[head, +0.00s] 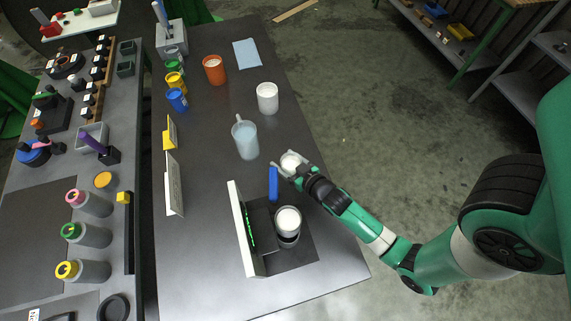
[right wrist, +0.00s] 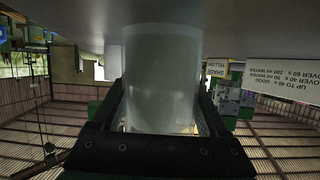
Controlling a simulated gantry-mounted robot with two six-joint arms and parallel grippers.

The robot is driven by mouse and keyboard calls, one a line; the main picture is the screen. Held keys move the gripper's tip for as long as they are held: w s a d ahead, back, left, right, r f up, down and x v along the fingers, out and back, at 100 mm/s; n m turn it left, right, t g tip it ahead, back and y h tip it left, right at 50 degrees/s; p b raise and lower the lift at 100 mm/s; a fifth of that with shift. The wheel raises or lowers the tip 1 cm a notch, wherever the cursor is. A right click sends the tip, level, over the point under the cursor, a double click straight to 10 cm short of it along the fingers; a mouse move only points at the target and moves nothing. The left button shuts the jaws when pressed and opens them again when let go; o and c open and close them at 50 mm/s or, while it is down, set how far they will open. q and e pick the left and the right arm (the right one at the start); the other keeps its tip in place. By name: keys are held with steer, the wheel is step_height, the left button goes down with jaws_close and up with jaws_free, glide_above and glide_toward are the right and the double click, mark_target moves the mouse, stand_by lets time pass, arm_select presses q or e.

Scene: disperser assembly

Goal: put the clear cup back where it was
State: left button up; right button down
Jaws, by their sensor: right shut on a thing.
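My right gripper (head: 289,168) is shut on the clear cup (head: 291,160), over the right edge of the dark table in the head view. The cup fills the middle of the right wrist view (right wrist: 162,75), whitish and see-through, with a finger on each side. Whether its base touches the table I cannot tell. My left gripper is not in view.
A clear jug (head: 246,142) with bluish liquid stands just left of the gripper, and a white cup (head: 267,98) stands behind. A blue object (head: 273,184) lies close in front. A white container (head: 288,220) stands beside the upright screen (head: 241,230).

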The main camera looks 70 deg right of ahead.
steer(key=shift+f, duration=0.9)
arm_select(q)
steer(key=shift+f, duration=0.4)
arm_select(e)
jaws_free()
steer(key=shift+r, duration=0.1)
